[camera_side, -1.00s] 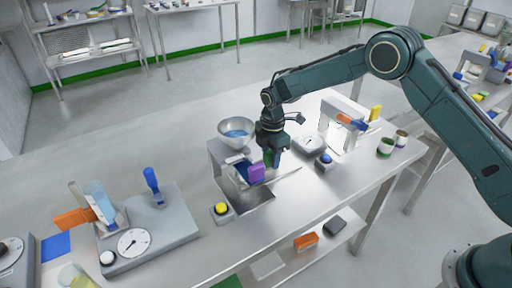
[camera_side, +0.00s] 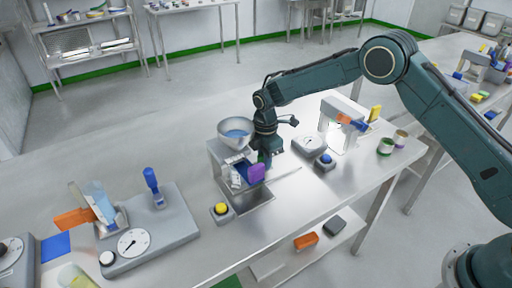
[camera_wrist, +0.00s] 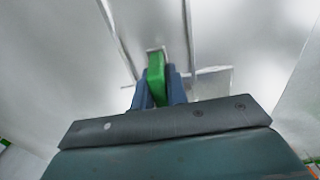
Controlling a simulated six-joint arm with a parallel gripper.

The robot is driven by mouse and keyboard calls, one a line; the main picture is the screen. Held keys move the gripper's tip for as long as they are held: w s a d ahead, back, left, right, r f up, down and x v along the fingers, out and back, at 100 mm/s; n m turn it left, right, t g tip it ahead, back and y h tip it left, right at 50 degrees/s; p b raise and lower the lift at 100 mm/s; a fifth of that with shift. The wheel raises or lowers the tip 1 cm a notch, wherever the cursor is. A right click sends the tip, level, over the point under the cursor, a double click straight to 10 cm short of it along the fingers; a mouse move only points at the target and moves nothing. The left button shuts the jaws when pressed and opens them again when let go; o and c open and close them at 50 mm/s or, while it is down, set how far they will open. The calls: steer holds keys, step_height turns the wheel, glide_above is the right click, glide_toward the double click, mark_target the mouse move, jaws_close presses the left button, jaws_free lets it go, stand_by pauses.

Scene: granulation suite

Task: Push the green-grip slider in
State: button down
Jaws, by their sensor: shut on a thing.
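The slider's green grip (camera_wrist: 156,78) shows in the wrist view between the two blue fingers of my gripper (camera_wrist: 159,88), which is shut on it. A thin metal rail or bar runs along the bench near the grip. In the side view my gripper (camera_side: 264,160) is low over the bench, right beside the grey machine with the bowl (camera_side: 235,132) on top. The green grip is mostly hidden by my gripper there. A purple block (camera_side: 256,174) is just in front of my gripper at the machine's front.
A yellow button (camera_side: 221,209) stands left of the metal tray (camera_side: 250,201). A round dial (camera_side: 308,145) and a blue button (camera_side: 325,159) stand to the right. A white frame with an orange-and-blue part (camera_side: 350,121) is behind them.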

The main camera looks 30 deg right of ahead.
steer(key=shift+a, duration=0.35)
steer(key=c, duration=1.4)
jaws_free()
steer(key=shift+d, duration=0.15)
